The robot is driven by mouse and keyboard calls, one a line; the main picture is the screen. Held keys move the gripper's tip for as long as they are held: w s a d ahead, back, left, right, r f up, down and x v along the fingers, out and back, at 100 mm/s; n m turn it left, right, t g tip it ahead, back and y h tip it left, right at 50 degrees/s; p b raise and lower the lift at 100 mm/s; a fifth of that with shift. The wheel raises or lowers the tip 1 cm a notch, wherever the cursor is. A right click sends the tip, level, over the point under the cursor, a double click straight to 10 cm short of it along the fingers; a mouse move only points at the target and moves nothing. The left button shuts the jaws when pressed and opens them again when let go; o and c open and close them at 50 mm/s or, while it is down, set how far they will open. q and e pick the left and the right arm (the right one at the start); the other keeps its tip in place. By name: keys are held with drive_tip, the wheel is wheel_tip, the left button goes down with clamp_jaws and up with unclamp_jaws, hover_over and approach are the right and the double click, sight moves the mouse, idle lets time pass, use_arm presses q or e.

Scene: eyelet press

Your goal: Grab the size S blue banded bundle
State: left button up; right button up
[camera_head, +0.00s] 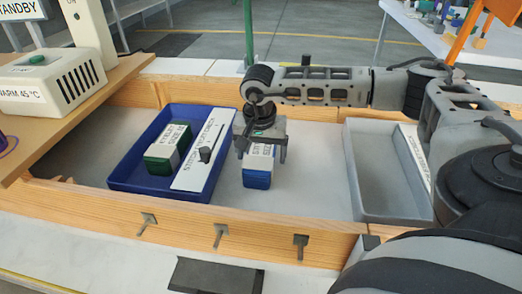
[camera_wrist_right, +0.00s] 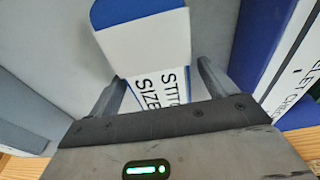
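A blue bundle with a white paper band (camera_head: 257,180) stands on the grey floor of the wooden bay, right of the blue tray. My right gripper (camera_head: 262,156) points down over it, with a finger on each side of its upper part. In the right wrist view the bundle (camera_wrist_right: 148,45) lies between the fingers (camera_wrist_right: 162,73), which look spread with small gaps beside the band. The band reads "STITCH SIZE", but the size letter is hidden by the gripper. My left gripper is out of view.
An empty-looking grey tray (camera_head: 352,170) stands at the right. A wooden rail (camera_head: 180,218) with pegs borders the front.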

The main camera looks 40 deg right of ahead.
drive_tip(key=c, duration=1.2)
drive_tip(key=shift+r, duration=0.1)
